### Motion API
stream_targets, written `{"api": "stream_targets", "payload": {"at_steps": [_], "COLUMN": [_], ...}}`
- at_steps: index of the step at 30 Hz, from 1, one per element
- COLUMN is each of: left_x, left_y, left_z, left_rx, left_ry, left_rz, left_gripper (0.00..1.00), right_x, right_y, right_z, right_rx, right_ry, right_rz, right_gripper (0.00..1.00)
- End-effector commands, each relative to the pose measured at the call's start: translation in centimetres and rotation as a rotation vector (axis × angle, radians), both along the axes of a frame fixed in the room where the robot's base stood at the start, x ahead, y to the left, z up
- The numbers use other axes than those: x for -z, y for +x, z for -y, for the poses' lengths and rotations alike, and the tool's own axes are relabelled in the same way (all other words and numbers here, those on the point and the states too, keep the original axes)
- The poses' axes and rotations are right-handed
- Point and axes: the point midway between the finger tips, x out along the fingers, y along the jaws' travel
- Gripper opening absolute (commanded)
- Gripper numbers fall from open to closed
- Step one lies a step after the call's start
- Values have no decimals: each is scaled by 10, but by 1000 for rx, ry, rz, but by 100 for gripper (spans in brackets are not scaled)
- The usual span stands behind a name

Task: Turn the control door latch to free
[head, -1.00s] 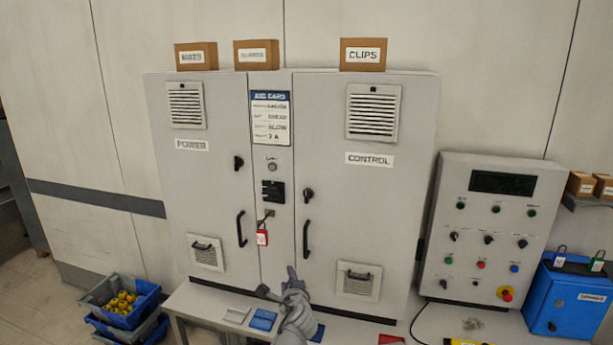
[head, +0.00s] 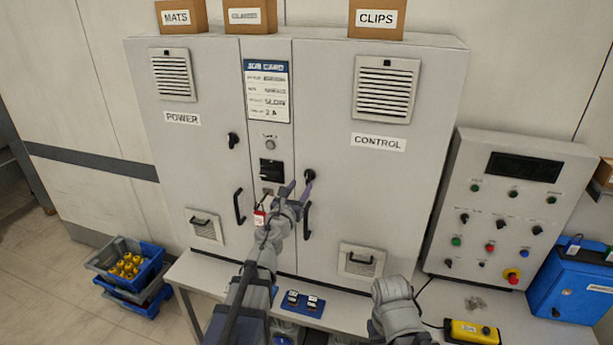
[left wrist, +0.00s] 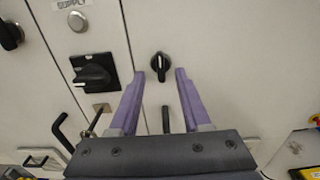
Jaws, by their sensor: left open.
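The control door latch (head: 309,175) is a small black knob at the left edge of the CONTROL door (head: 410,190). In the left wrist view the latch (left wrist: 160,66) sits between the two purple fingertips, its grip roughly upright. My left gripper (head: 299,187) is open and empty in front of the door, fingers pointing at the latch. Its fingers stand on either side of the latch with gaps visible. In the head view the fingers partly cover the door handle (head: 307,222) below. My right arm shows at the lower right, but its jaws are hidden.
Left of the latch are a black rotary switch (head: 270,169) and a red padlock tag (head: 260,218). The POWER door (head: 190,140) has its own latch (head: 233,140). A button panel (head: 505,215) stands at right. A bench (head: 205,282) runs below.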

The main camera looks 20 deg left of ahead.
Motion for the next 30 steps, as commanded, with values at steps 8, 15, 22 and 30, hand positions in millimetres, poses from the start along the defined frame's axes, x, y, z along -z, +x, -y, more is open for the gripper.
{"api": "stream_targets", "payload": {"at_steps": [8,15,22,30], "left_x": [0,0,0,0], "left_y": [45,67,66,66], "left_z": [1,2,2,2], "left_rx": [0,-1,-1,-1], "left_ry": [-2,-3,-3,-3], "left_rz": [0,0,0,0], "left_gripper": [48,48,48,17], "right_x": [0,0,0,0], "right_y": [0,0,0,0], "right_z": [0,0,0,0], "right_rx": [0,0,0,0], "right_ry": [0,0,0,0], "right_rz": [0,0,0,0], "right_gripper": [50,50,50,50]}}
